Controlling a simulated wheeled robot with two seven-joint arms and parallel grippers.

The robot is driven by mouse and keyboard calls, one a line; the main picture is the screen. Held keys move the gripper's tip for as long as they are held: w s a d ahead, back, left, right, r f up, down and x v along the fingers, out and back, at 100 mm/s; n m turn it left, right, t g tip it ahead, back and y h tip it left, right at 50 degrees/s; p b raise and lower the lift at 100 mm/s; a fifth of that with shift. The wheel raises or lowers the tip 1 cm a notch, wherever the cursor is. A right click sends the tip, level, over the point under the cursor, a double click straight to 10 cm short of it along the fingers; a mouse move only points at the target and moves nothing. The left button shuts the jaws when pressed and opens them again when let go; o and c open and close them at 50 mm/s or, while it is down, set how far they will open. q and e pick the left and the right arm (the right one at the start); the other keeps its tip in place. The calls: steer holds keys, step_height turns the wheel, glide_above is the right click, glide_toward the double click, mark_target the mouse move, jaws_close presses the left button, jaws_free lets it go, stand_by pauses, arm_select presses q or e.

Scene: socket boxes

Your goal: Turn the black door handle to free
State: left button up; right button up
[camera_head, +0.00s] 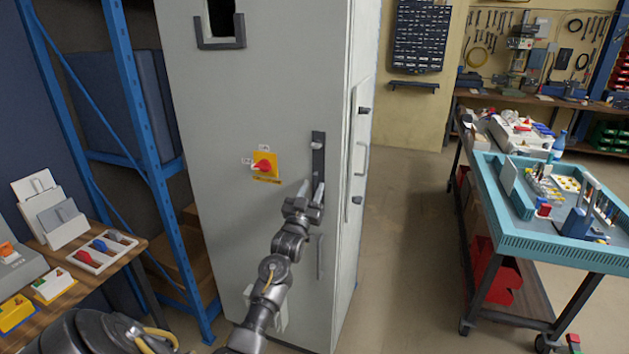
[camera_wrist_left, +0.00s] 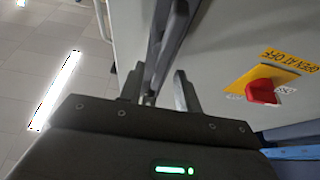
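The black door handle (camera_head: 318,150) is a dark upright bar on the front of the tall grey cabinet (camera_head: 240,85), near its right edge. My left gripper (camera_head: 312,190) is at the lower end of the handle, one finger to each side of it. In the left wrist view the handle (camera_wrist_left: 174,38) runs down between the two spread fingers, with a gap visible toward the right finger. The gripper (camera_wrist_left: 160,88) looks open; whether either finger touches the handle I cannot tell. The handle's lower end is partly hidden by the gripper. My right gripper is not in view.
A red rotary switch (camera_head: 263,166) on a yellow plate is left of the handle. A blue shelf frame (camera_head: 137,100) stands left of the cabinet. A teal-topped cart (camera_head: 545,248) stands at the right. The floor between cabinet and cart is clear.

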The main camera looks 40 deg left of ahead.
arm_select(q)
steer(key=shift+x, duration=1.3)
steer(key=shift+c, duration=0.4)
jaws_close()
